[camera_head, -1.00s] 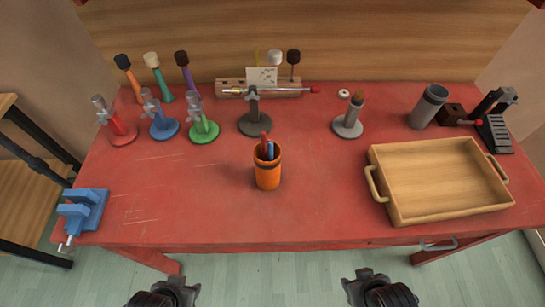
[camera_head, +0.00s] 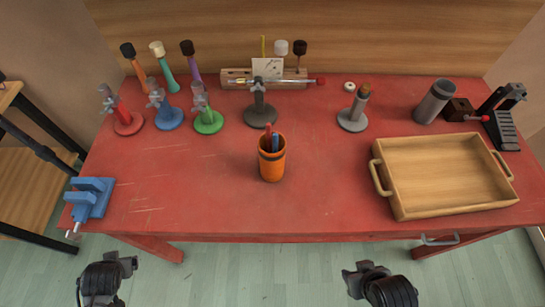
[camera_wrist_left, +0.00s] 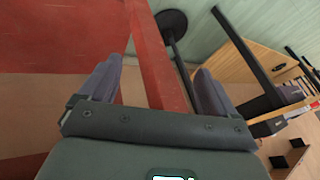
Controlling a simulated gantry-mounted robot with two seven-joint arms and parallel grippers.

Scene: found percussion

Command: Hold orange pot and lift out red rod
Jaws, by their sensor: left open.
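The orange pot (camera_head: 271,165) stands upright near the middle of the red table. The red rod (camera_head: 268,131) sticks up out of it beside a blue rod (camera_head: 275,141); their lower parts are hidden inside the pot. My left gripper (camera_head: 123,263) is in front of the table's front edge, at the lower left and well away from the pot. In the left wrist view its fingers (camera_wrist_left: 158,88) are spread apart with nothing between them. My right gripper (camera_head: 357,276) is in front of the table at the lower right, empty; its finger gap is not clear.
A wooden tray (camera_head: 440,210) lies to the right. A blue vise (camera_head: 90,198) sits at the front left corner. Several coloured stands, a dark stand (camera_head: 260,115) and a grey stand (camera_head: 352,121) are behind the pot. The table around the pot is clear.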

